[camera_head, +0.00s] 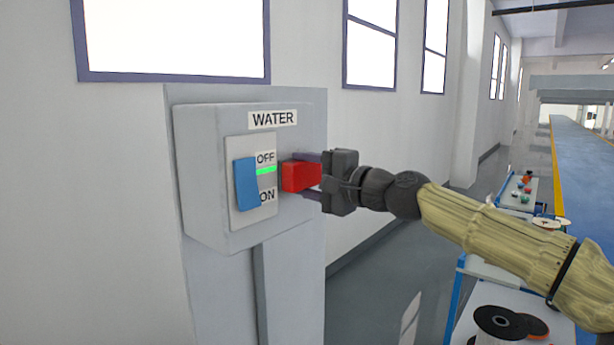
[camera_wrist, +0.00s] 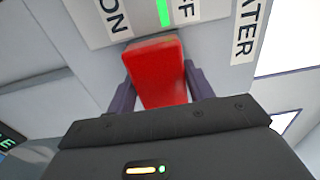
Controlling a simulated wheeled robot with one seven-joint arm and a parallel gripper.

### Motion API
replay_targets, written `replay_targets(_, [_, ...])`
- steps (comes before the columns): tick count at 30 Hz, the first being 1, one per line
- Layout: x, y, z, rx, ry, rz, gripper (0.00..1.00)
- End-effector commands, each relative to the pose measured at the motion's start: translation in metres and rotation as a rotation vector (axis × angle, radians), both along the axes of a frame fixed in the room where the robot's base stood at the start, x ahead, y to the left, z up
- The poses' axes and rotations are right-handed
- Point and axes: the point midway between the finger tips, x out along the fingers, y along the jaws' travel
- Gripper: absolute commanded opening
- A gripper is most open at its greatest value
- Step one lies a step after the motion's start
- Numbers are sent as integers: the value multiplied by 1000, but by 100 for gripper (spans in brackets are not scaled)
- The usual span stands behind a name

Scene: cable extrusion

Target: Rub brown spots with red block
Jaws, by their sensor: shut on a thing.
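A red block (camera_head: 300,176) is held between the fingers of my gripper (camera_head: 304,178), in front of the right side of a grey switch box. It also shows in the wrist view (camera_wrist: 157,75), between the two purple fingers (camera_wrist: 157,92). The block's far end is close to the switch panel; I cannot tell whether it touches. In the wrist view a thin brownish strip shows along the block's far edge. No brown spots stand out clearly on the box or panel.
The grey box (camera_head: 212,215) is labelled WATER and has a blue rocker switch (camera_head: 246,184), a green light (camera_head: 266,170) and OFF and ON labels. Windows line the wall behind.

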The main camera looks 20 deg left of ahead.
Motion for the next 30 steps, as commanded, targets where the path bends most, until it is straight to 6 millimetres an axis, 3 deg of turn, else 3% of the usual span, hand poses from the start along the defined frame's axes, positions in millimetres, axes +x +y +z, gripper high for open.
replay_targets(9, [22,-11,1,1,1,-4,34])
replay_targets(21, [26,-13,-1,0,1,-6,34])
replay_targets(30, [45,-20,1,2,1,-7,34])
